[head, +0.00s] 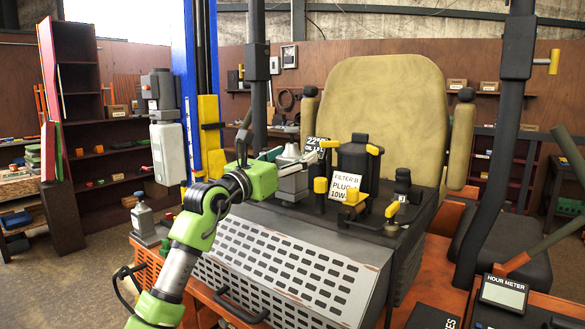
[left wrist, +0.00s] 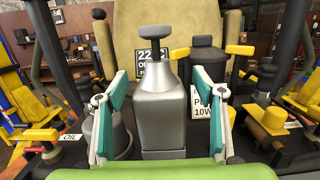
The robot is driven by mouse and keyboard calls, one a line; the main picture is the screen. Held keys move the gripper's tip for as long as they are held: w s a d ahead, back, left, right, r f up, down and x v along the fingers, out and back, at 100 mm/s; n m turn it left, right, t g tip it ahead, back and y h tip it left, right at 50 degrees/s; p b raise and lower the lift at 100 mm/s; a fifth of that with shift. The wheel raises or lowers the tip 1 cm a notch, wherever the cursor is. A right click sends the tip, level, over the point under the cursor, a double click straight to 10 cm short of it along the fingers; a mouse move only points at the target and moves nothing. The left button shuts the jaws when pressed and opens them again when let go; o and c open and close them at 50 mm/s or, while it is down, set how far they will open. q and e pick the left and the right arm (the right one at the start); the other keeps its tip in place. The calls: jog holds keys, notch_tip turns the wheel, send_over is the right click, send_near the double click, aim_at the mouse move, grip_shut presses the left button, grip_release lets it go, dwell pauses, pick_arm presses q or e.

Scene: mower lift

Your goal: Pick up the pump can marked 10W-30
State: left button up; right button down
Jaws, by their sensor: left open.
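A silver, box-shaped can (left wrist: 163,118) with a narrow neck and dark round knob stands upright in the left wrist view. No 10W-30 mark shows on the side facing me. My left gripper (left wrist: 160,95) is open, its teal-and-grey fingers on either side of the can; I cannot tell whether they touch it. In the head view my left gripper (head: 288,160) is at this can (head: 292,184), partly covering it, on the mower's engine area. A white card reading "FILTER 8 PLUG 10W" (head: 346,186) is just to the right. My right gripper is not in view.
A black canister with yellow-tipped handles (head: 355,157) and yellow-topped fittings crowd the right side. A black card reading "22" (head: 318,146) is behind. A similar grey can (head: 142,218) stands at the left. The tan seat (head: 385,100) rises behind; dark posts stand on both sides.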

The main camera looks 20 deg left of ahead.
pick_arm(q)
jog(key=shift+w, duration=0.2)
jog(key=c, duration=1.7)
jog(key=shift+s+r, duration=0.15)
jog(key=shift+r, duration=0.1)
grip_shut()
jog(key=shift+f, duration=0.1)
